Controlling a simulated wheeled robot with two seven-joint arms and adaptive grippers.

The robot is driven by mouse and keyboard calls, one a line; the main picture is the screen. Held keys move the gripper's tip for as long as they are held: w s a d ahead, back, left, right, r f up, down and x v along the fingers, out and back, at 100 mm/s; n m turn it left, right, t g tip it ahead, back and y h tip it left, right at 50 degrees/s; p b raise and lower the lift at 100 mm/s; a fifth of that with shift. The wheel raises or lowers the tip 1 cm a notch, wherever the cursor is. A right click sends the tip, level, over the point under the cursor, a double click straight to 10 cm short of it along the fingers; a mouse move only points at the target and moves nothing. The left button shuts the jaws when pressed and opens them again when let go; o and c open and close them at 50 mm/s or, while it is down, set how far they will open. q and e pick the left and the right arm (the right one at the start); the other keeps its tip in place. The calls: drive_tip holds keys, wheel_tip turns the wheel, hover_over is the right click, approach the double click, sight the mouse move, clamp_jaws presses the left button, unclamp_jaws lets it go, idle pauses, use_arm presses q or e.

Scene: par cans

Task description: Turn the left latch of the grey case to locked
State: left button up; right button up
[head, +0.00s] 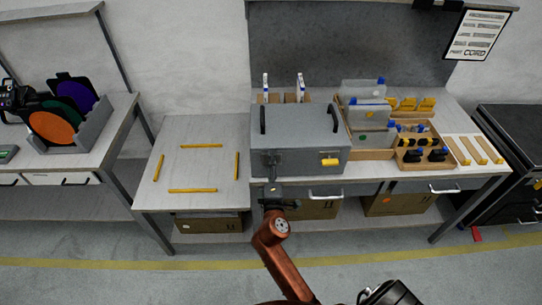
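The grey case (300,122) stands closed on the right-hand bench, with black handles on its top. Its right latch (329,162) is a yellow tab lying roughly level on the front face. My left gripper (272,172) is at the lower left of the case front, on an orange-brown arm rising from the bottom of the head view. Its dark fingers cover the left latch area, so the latch's position cannot be made out. Whether the fingers are apart or touch the latch is too small to tell. My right gripper is not identifiable; only a dark arm part shows at the bottom edge.
Right of the case are a divider rack (367,112), a wooden tray (408,164) with dark items, and yellow-and-wood strips (474,150). The lower left table (210,168) has yellow strips marking a bare square. Cardboard boxes (398,204) sit on the shelf below.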

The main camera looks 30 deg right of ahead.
wheel_tip(320, 180, up, 8)
drive_tip(key=shift+a+f+t, duration=0.15)
drive_tip(key=shift+a+t, duration=0.05)
drive_tip(key=shift+t, duration=0.1)
drive_tip(key=shift+s, duration=0.1)
